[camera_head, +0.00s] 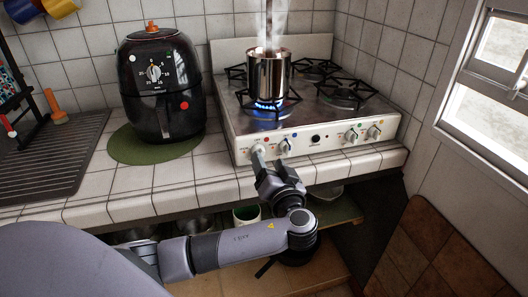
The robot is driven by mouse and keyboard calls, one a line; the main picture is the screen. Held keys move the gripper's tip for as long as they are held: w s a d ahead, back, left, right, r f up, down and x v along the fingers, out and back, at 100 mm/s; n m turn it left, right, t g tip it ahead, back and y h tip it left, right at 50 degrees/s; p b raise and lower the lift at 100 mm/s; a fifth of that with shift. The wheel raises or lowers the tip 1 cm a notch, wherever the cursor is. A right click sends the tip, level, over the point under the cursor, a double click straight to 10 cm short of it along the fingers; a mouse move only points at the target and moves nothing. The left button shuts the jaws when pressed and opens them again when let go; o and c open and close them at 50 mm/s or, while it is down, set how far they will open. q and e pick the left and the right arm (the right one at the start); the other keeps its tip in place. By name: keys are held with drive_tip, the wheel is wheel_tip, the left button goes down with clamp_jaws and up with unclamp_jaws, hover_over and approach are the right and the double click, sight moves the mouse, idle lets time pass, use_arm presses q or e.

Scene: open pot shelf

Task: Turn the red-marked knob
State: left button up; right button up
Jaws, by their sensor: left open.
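The white stove (240,150) stands on the tiled counter, with a row of knobs along its front panel. A small red mark (265,142) shows at the left end of the panel. The knob below it is mostly hidden by my left gripper (258,155). The gripper reaches up from below to that knob, with its fingers at or around it; I cannot tell whether they touch. The jaws are open. Another knob (284,147) sits just right of the gripper. My right gripper is not in view.
A steaming metal pot (268,76) stands over a lit blue flame on the front left burner. A black air fryer (160,85) stands on a green mat (125,148) to the left. Below the counter is an open shelf (340,211). A window is at right.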

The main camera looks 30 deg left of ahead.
sight(264, 152)
use_arm(q)
drive_tip(key=shift+p+x, duration=0.45)
drive_tip(key=shift+x, duration=2.15)
drive_tip(key=shift+f, duration=0.1)
drive_tip(key=c, duration=1)
